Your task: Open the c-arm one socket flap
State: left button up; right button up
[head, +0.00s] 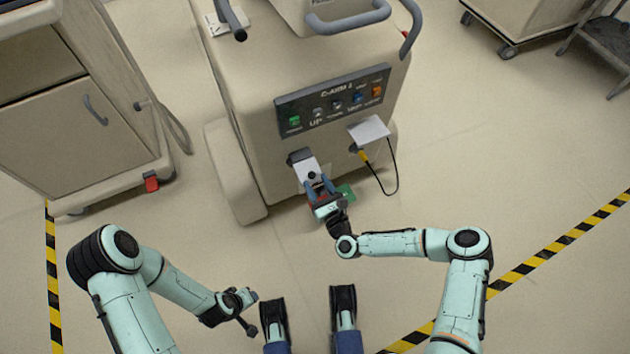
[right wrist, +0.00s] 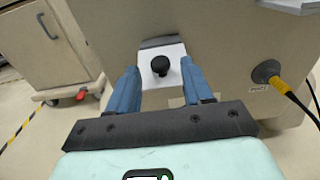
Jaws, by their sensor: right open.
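The C-arm one cart (head: 240,80) stands in front of me with a labelled button panel (head: 332,100). Low on its front is a white socket flap (head: 304,166) under a dark hinge strip; it appears to lie down against the cart. A black knob (right wrist: 160,65) sticks out from this flap (right wrist: 147,78) in the right wrist view. My right gripper (head: 318,183) is open, its blue fingers on either side of the knob; contact cannot be told. The socket behind the flap is hidden. My left gripper (head: 246,310) hangs low at left, away from the cart; its jaw state is unclear.
Right of the flap, a raised white flap (head: 368,129) sits above a yellow plug (head: 363,155) with a looping black cable (head: 397,180). A beige cabinet (head: 80,110) stands at left. Open floor lies around, with striped tape (head: 545,252) at right.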

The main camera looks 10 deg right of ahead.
aim_at(312, 176)
pick_arm(q)
jog(key=shift+s+f, duration=0.35)
jog(key=shift+s, duration=0.05)
pick_arm(e)
jog(key=shift+x, duration=0.85)
